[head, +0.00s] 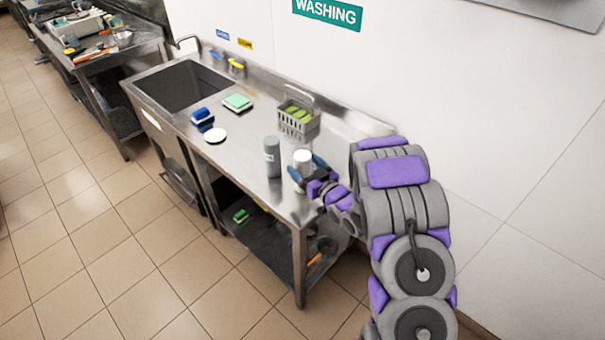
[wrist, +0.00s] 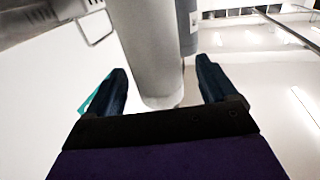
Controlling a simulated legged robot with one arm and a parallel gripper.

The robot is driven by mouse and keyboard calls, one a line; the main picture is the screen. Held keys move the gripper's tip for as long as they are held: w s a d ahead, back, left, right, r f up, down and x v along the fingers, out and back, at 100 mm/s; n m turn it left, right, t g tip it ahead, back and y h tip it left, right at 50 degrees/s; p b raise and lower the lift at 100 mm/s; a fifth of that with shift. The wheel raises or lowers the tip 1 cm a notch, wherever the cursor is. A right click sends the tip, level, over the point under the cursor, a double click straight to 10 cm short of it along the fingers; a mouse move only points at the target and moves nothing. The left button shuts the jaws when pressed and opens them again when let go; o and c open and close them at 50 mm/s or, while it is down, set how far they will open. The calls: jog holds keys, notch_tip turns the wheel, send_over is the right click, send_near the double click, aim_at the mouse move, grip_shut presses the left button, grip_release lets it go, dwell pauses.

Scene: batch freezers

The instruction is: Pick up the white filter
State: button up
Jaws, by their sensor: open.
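The white filter (head: 303,157) is an upright white cylinder on the steel counter, near its right front end. In the wrist view the filter (wrist: 150,45) appears large, between the two blue fingers. My gripper (head: 308,168) is open, with one finger on each side of the filter; it also shows in the wrist view (wrist: 162,68). I cannot tell whether either finger touches it. The filter's lower part is partly hidden by my gripper in the head view.
A grey bottle (head: 272,157) stands close to the filter's left. A grey basket (head: 299,120) with green items is behind. A white disc (head: 215,136), blue sponge (head: 202,116) and green sponge (head: 237,103) lie nearer the sink (head: 180,88). A wall rises behind the counter.

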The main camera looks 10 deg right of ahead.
jog(key=x, duration=0.4)
jog(key=shift+d+r+b, duration=0.1)
jog(key=shift+d+b, duration=0.1)
jog(key=shift+b, duration=0.1)
jog(key=shift+r, duration=0.1)
jog(key=c, duration=1.2)
jog(key=shift+c, duration=0.3)
jog(key=shift+r, duration=0.1)
